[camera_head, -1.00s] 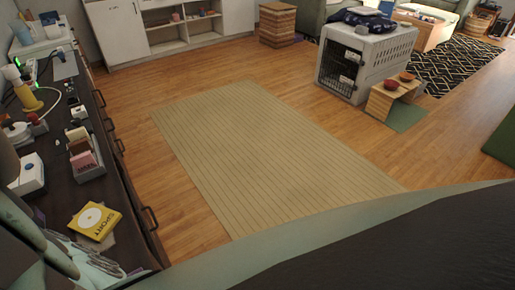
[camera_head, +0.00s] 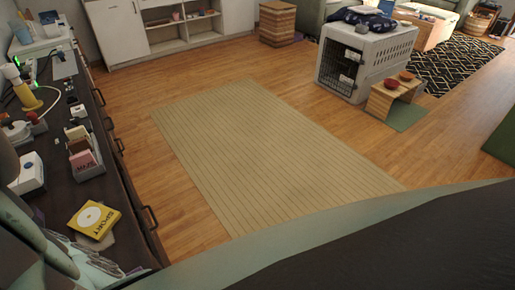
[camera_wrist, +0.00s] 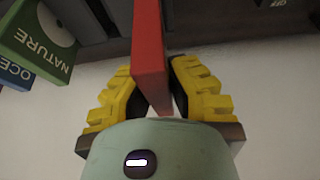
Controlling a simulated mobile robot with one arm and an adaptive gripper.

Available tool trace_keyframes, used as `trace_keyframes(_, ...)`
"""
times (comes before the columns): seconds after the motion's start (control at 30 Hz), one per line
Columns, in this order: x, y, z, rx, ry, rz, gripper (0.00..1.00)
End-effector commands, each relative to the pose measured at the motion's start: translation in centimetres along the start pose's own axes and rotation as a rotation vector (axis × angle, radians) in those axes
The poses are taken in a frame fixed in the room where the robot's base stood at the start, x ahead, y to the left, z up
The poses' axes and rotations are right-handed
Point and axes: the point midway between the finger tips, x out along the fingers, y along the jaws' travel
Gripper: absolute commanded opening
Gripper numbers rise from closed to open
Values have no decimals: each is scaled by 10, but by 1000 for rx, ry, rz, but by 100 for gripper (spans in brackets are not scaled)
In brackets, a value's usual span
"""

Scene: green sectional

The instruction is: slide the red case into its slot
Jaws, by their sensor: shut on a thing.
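In the wrist view, the red case (camera_wrist: 149,50) is a thin upright slab seen along its narrow side. It stands between the yellow fingers of my gripper (camera_wrist: 152,92), which is shut on it. The case's far end runs up out of the top of the picture, beside a dark structure (camera_wrist: 100,18). I cannot make out the slot or tell whether the case is in it. A green case marked NATURE (camera_wrist: 38,42) and a blue case marked OCEAN (camera_wrist: 12,74) are to the left, apart from the red case.
In the head view, a yellow SPORT case (camera_head: 94,220) lies on the dark cabinet top (camera_head: 62,195) at the left. A sectioned holder (camera_head: 88,165), a white device (camera_head: 28,175) and small items stand behind it. A beige rug (camera_head: 260,150) covers open floor.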

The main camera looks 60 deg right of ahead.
Motion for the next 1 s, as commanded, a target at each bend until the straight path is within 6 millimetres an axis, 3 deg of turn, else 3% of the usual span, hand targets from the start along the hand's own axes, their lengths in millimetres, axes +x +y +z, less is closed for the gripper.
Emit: trace_keyframes(1.0,23,0,9,-3,1,0,0)
